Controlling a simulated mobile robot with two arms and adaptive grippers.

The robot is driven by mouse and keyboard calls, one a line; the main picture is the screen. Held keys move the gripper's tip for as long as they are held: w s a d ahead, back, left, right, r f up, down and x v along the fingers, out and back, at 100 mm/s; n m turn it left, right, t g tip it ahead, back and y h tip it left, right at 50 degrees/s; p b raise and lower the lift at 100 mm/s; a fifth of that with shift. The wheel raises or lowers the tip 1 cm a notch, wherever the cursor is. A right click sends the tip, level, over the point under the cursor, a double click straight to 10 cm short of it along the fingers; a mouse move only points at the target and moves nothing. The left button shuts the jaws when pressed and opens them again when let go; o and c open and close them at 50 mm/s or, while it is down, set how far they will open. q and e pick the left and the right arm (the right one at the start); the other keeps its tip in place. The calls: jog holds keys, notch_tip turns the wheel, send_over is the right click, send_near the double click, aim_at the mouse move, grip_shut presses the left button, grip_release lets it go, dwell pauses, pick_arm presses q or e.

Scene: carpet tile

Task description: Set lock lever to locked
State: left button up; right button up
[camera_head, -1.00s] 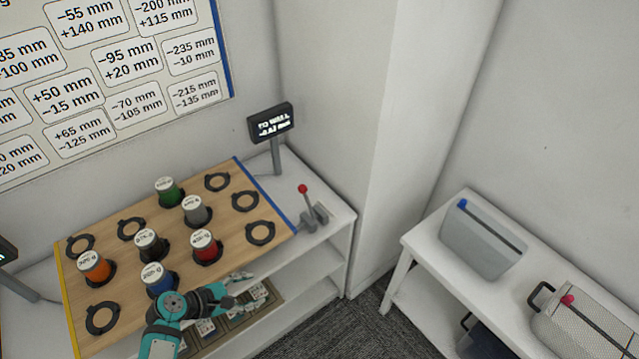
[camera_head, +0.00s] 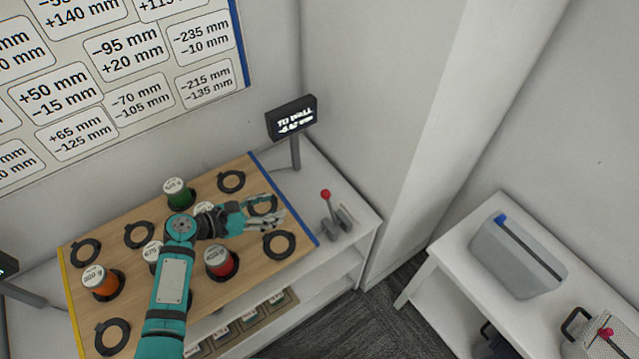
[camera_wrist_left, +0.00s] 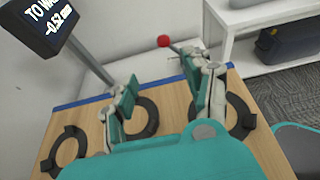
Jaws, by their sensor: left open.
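The lock lever (camera_head: 328,206) is a thin grey stick with a red ball knob, standing on a grey bracket at the right end of the white shelf top. Its red knob (camera_wrist_left: 164,41) also shows in the left wrist view, beyond my fingers; the bracket is mostly hidden there by a finger. My left gripper (camera_head: 279,217) is open and empty above the right part of the wooden board, left of the lever and apart from it. In the left wrist view my left gripper's fingers (camera_wrist_left: 168,88) are spread, with the knob appearing between them. My right gripper is not in view.
The wooden board (camera_head: 150,215) holds several coloured canisters and black rings under and beside my left arm. A display (camera_head: 292,118) on a post stands behind the lever. A wall rises close behind. A white bench (camera_head: 445,250) with bins stands at the right.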

pick_arm(q)
jog(key=shift+w+d+f+b, duration=0.1)
jog(key=shift+d+f+b, duration=0.2)
jog(key=shift+d+b, duration=0.15)
jog(key=b, duration=0.5)
send_near(322, 195)
jog(key=shift+w+d+f, duration=0.15)
jog(key=shift+d+f, duration=0.2)
jog(key=shift+f, duration=0.3)
jog(key=b+x, duration=0.3)
jog(key=x, duration=0.1)
jog(key=b+x, duration=0.4)
jog(key=shift+w+d+r+b, duration=0.1)
jog(key=shift+w+d+b, duration=0.2)
jog(key=shift+w, duration=0.05)
jog(key=shift+d, duration=0.15)
jog(key=shift+r, duration=0.1)
grip_shut()
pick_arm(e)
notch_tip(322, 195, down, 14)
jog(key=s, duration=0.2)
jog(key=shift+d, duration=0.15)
pick_arm(q)
jog(key=shift+w, duration=0.1)
